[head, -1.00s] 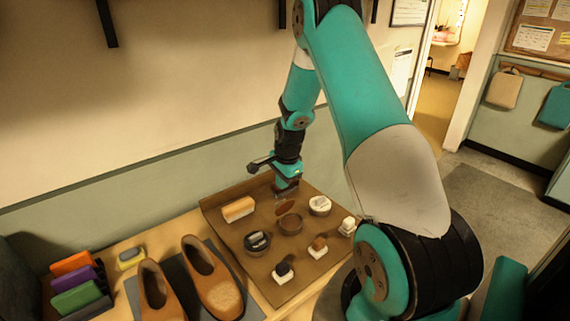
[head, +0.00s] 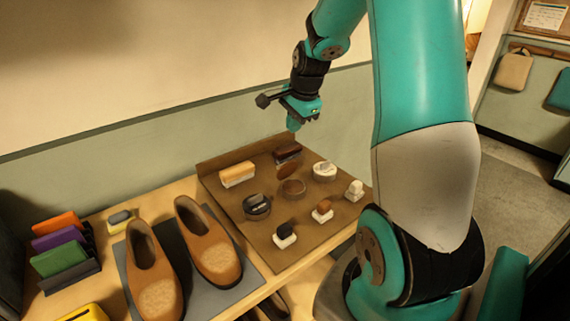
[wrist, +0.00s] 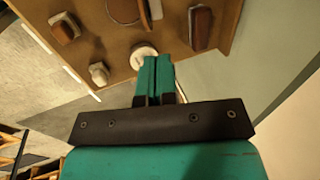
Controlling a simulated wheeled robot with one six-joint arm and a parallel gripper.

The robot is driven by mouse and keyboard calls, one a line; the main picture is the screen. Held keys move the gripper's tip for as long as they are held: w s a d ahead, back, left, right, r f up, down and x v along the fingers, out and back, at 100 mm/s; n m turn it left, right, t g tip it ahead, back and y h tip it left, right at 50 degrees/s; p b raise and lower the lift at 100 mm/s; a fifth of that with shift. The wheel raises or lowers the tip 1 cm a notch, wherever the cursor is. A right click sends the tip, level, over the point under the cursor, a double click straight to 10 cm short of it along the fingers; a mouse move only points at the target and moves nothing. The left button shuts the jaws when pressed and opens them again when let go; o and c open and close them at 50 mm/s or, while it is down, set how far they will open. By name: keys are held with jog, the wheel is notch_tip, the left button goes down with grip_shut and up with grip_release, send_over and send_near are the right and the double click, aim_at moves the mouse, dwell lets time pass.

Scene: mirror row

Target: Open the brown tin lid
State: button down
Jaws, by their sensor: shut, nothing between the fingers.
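The brown tin (head: 292,189) sits on the brown tray in the head view, round and low. Its brown lid (head: 287,171) stands tilted up at the tin's far side, away from the opening. In the wrist view the tin (wrist: 124,10) is partly cut off by the top edge. My gripper (head: 293,126) is above the back of the tray, higher than the tin and apart from it. In the wrist view its fingers (wrist: 155,72) are together with nothing held.
The tray (head: 232,210) also holds a black tin (head: 257,207), a white-topped tin (head: 324,171), a tan brush (head: 238,174), a dark brush (head: 288,152) and several small daubers. Brown shoes (head: 210,245) stand at left on a grey mat. A wall is behind.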

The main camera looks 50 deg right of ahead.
aim_at(283, 163)
jog(key=p+x, duration=0.3)
jog(key=x, duration=1)
jog(key=shift+f, duration=0.1)
jog(key=shift+a, duration=0.1)
